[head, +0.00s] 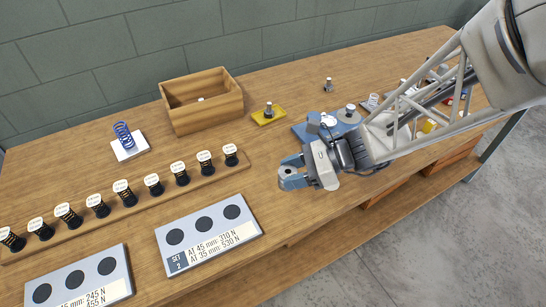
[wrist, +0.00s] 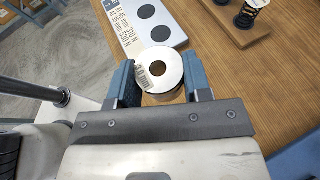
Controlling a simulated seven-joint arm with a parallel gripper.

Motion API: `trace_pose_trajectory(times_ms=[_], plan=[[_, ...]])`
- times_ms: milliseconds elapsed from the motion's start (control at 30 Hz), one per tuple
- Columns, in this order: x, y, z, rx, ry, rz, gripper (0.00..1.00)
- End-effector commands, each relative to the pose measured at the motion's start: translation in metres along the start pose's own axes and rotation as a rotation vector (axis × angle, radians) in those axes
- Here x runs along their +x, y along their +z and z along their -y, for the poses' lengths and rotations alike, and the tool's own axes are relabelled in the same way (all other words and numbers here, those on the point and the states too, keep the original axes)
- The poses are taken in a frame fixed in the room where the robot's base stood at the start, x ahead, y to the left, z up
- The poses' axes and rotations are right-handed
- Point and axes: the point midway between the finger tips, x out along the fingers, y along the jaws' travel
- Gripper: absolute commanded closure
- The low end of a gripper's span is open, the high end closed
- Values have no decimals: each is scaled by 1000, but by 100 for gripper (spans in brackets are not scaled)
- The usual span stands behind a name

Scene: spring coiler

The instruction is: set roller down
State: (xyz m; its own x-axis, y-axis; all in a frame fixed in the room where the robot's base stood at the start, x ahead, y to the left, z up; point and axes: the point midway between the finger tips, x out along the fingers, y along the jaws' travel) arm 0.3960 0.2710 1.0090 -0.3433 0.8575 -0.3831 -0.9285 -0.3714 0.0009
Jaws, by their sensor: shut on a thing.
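My gripper (head: 292,174) is shut on the roller, with one blue finger on each side of it. In the wrist view the roller (wrist: 160,66) is a pale metal cylinder seen end-on, with a round hole through it and a small printed label on its left side. The same gripper shows in the wrist view (wrist: 160,80). In the head view it is over the wooden bench (head: 262,180), right of the SET 2 plate, and the fingers mostly hide the roller. I cannot tell whether the roller touches the bench.
The SET 2 plate (head: 207,258) with three dark discs lies left of my gripper. A wooden rack (head: 110,222) of several labelled springs stands further left. A wooden box (head: 186,123), a yellow block (head: 268,124) and a blue spring (head: 123,136) stand behind.

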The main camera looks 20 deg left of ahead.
Motion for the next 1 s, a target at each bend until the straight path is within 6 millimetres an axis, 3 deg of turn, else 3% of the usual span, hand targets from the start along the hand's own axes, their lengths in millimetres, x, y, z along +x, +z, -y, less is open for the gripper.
trace_pose_trajectory(times_ms=[433,1000], plan=[[8,-3,-47,-6,11,1,92],[26,-47,-45,-5,11,1,92]])
